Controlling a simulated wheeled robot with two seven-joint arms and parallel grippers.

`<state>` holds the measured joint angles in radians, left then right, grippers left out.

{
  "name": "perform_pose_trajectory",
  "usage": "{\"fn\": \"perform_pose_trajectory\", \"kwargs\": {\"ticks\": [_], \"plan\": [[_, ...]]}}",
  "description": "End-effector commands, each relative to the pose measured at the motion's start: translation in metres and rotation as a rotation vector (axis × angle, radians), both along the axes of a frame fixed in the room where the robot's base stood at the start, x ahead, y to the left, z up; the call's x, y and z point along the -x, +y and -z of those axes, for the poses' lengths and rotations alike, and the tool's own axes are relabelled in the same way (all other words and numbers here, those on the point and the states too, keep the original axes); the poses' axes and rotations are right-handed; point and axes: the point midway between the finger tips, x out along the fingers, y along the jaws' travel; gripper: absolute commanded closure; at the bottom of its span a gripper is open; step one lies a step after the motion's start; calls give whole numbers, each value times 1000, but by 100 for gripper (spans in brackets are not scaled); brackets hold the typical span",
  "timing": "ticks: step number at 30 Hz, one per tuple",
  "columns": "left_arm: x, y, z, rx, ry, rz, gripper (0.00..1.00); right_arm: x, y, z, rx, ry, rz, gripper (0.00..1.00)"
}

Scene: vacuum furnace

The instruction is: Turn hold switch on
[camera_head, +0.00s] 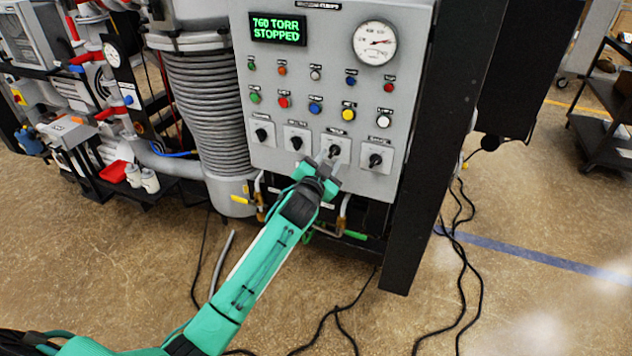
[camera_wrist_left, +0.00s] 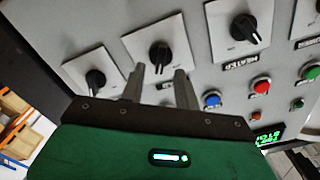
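Four-way row of rotary switches with black knobs on white plates runs along the panel's lower part. The third switch from the left (camera_head: 334,151), probably the hold switch, has a label too small to read surely. It also shows in the left wrist view (camera_wrist_left: 160,54). My left gripper (camera_head: 318,168) is at this switch, coming from below. In the wrist view its two fingers (camera_wrist_left: 160,74) are apart, with the knob between or just beyond their tips. Contact cannot be told. My right gripper is not in view.
The neighbouring switches (camera_head: 297,142) and (camera_head: 375,160) are close on both sides. Above are coloured buttons (camera_head: 315,107), a gauge (camera_head: 375,43) and a green display (camera_head: 278,29) reading "760 TORR STOPPED". A dark post (camera_head: 440,150) stands right. Cables lie on the floor.

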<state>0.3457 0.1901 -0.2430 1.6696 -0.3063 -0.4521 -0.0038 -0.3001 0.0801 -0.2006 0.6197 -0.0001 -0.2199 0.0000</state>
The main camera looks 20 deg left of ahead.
Motion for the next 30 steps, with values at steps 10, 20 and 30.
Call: {"fn": "perform_pose_trajectory", "kwargs": {"ticks": [10,20,30], "plan": [[69,2,3,1,1,0,68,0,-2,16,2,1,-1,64],[109,4,1,0,0,0,68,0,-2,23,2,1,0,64],[112,4,0,0,0,0,68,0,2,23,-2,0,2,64]]}}
